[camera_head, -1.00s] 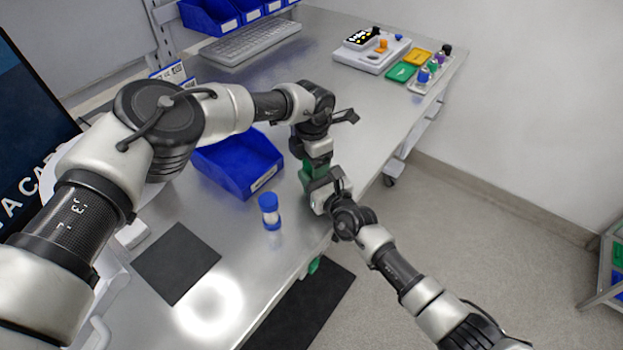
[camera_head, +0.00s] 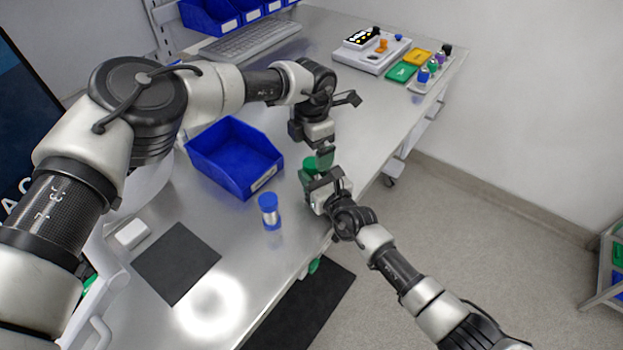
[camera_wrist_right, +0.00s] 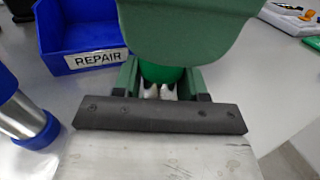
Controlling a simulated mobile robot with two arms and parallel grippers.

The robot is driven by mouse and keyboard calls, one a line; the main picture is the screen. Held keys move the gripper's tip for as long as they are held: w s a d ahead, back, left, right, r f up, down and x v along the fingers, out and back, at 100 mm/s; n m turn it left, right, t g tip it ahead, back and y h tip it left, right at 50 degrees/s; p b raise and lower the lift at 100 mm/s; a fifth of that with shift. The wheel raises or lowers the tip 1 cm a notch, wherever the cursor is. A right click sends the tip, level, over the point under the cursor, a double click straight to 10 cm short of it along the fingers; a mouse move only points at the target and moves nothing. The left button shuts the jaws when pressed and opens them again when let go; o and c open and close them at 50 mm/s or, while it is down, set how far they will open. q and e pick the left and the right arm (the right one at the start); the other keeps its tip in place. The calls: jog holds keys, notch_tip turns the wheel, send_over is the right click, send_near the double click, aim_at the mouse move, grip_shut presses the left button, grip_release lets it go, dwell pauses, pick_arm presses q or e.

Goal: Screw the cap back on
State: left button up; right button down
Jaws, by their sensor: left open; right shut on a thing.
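A jar with a blue cap (camera_head: 268,203) stands upright on the bench, left of the grippers. It also shows at the left edge of the right wrist view (camera_wrist_right: 25,118). My right gripper (camera_head: 318,180) is shut on a green-topped object (camera_wrist_right: 163,74). The object's lower part looks pale or shiny and is mostly hidden between the fingers. My left gripper (camera_head: 322,152) is open just above it, pointing down. A broad green shape, probably a left finger, covers the top middle of the wrist view. I cannot tell whether it touches the object or whether a separate cap is there.
A blue bin (camera_head: 236,158) labelled REPAIR stands left of the grippers. A keyboard (camera_head: 250,42) and blue bins lie at the back. A white control box (camera_head: 371,52) and coloured pieces sit at the far right. The bench's right edge is close to my right gripper.

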pick_arm(q)
notch_tip(320, 180, up, 12)
dwell(0.7)
pick_arm(e)
jog(key=c, duration=0.5)
grip_release()
pick_arm(q)
jog(key=shift+f, duration=0.15)
pick_arm(e)
jog(key=v, duration=1)
jog(key=shift+s+d, duration=0.2)
jog(key=shift+s, duration=0.15)
